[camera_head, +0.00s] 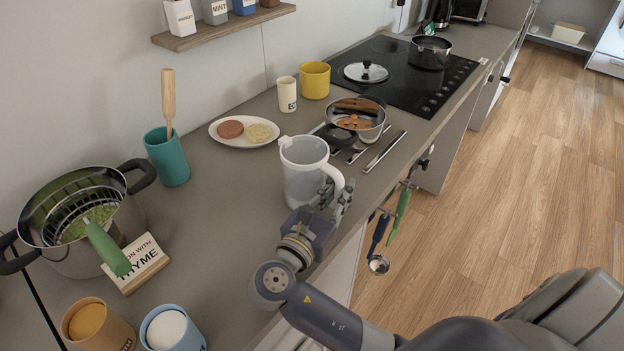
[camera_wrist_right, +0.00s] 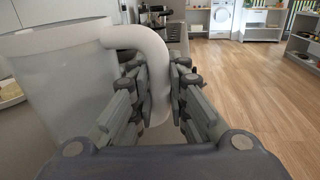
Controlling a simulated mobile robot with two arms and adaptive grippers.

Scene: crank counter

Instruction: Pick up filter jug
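The filter jug (camera_head: 303,172), a translucent white container with a white rim and handle, is upright near the front edge of the counter. My right gripper (camera_head: 338,196) is at its handle, on the jug's near right side. In the right wrist view, the handle (camera_wrist_right: 153,62) passes between the two fingers (camera_wrist_right: 156,85), which are closed in against it from both sides. The jug's body (camera_wrist_right: 70,95) fills the left of that view. The jug's base is partly hidden, and I cannot tell whether it touches the counter. My left gripper is not in view.
Cutlery (camera_head: 384,152) and a glass pot (camera_head: 356,117) lie just behind the jug. A plate (camera_head: 226,140), a white cup (camera_head: 287,94) and a yellow mug (camera_head: 315,80) stand farther back. A teal holder (camera_head: 167,158) and a large pot (camera_head: 75,255) are left. Utensils (camera_head: 379,262) hang at the counter front.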

